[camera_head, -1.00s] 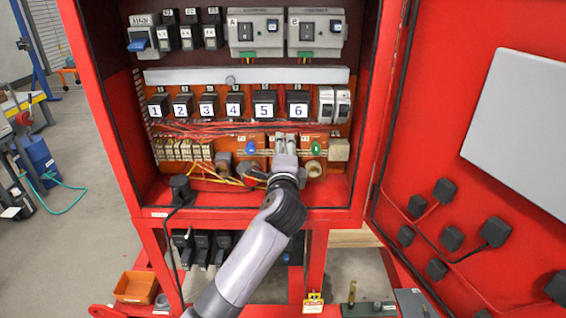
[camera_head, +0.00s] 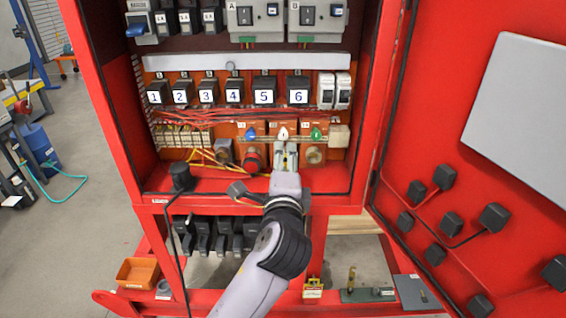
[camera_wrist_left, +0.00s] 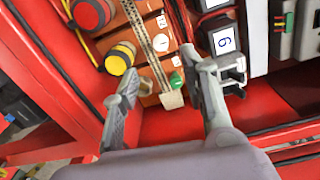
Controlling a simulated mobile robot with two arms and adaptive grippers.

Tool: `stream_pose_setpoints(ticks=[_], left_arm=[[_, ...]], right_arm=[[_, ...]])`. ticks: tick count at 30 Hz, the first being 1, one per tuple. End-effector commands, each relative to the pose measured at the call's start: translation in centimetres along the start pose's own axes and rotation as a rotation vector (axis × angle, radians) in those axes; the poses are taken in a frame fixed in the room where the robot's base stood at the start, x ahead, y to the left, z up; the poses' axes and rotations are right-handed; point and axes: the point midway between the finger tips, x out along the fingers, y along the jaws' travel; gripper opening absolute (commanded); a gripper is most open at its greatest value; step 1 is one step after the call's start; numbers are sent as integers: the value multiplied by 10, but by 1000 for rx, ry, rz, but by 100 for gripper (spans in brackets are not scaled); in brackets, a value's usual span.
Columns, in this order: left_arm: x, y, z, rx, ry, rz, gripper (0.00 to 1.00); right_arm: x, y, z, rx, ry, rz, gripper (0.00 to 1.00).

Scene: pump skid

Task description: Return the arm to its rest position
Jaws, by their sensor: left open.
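My left arm reaches up from the bottom of the head view to the open red cabinet (camera_head: 360,180). Its gripper (camera_head: 286,150) is in front of the lower part of the cabinet, just below a white indicator (camera_head: 283,131). In the left wrist view the two fingers (camera_wrist_left: 165,88) are spread apart with nothing held between them. A green indicator (camera_wrist_left: 175,79) and a pale block (camera_wrist_left: 172,100) show in the gap, beyond the fingers. My right gripper is not in view.
A blue indicator (camera_head: 251,134) and round knobs, one red (camera_head: 252,160), sit beside the gripper. Numbered relays (camera_head: 264,92) line up above. The open red door (camera_head: 440,130) stands at right. A black plug with cable (camera_head: 181,177) rests on the left ledge.

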Motion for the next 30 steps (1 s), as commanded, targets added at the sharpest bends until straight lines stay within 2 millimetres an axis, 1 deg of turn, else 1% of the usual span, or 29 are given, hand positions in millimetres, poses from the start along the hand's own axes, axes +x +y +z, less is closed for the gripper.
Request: stream_pose_setpoints(ticks=[2,5,8,9,11,12,14,15,17,18,20,21,24,30], left_arm=[[0,3,1,-7,0,7,40],[-3,24,9,-66,-5,60,40],[-15,71,27,-207,-24,182,40],[-23,95,36,-283,-40,245,40],[-40,135,51,-410,-74,351,40],[-54,161,61,-497,-102,421,40],[-79,198,75,-623,-153,524,40],[-97,221,85,-703,-194,590,40],[-126,251,98,-819,-259,680,40],[-145,267,105,-886,-303,733,40],[-171,287,115,-971,-365,801,40],[-188,298,120,-1020,-405,839,40],[-224,317,131,-1119,-496,918,40],[-287,340,148,-1261,-662,1033,40]], right_arm=[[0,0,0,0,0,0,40],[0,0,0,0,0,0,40],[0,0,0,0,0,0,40],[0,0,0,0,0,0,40],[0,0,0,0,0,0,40],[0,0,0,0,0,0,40],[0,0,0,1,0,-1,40],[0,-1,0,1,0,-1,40],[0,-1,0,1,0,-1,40],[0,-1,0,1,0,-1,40],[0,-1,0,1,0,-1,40],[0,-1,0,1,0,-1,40],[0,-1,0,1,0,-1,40],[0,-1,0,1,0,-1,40]])
